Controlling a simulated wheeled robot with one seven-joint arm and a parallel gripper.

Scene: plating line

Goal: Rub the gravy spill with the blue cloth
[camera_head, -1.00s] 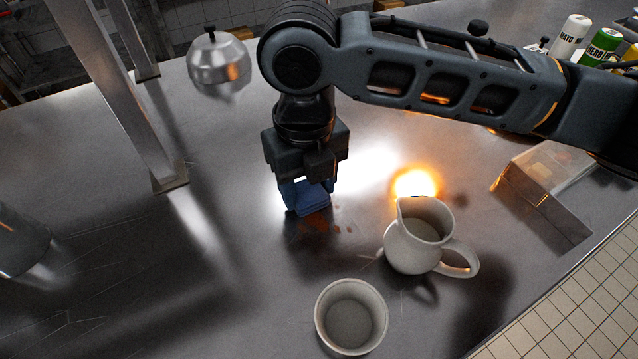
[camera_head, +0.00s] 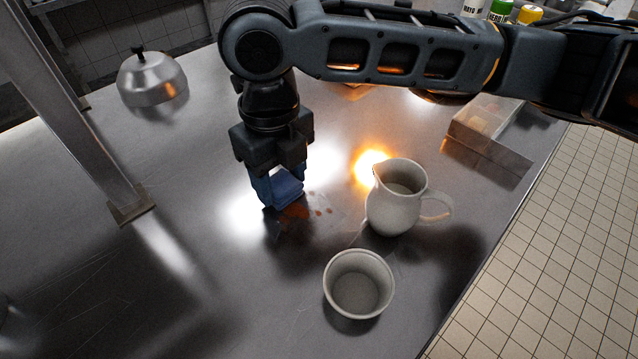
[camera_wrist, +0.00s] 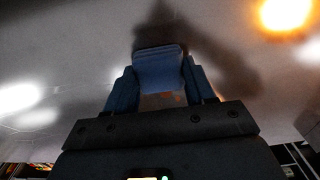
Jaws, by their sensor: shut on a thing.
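The blue cloth (camera_head: 286,188) is a folded pad between the fingers of my gripper (camera_head: 277,188). My gripper points down and is shut on the cloth, low over the steel counter. The gravy spill (camera_head: 296,213) is a patch of reddish-brown spots at the cloth's lower edge, running off to the right. I cannot tell whether the cloth touches the counter.
A white jug (camera_head: 393,205) stands right of the spill, and a white cup (camera_head: 358,285) in front. A metal post (camera_head: 85,135) and a silver dome (camera_head: 150,78) are at left. A clear box (camera_head: 490,130) lies near the right edge. The counter at front left is clear.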

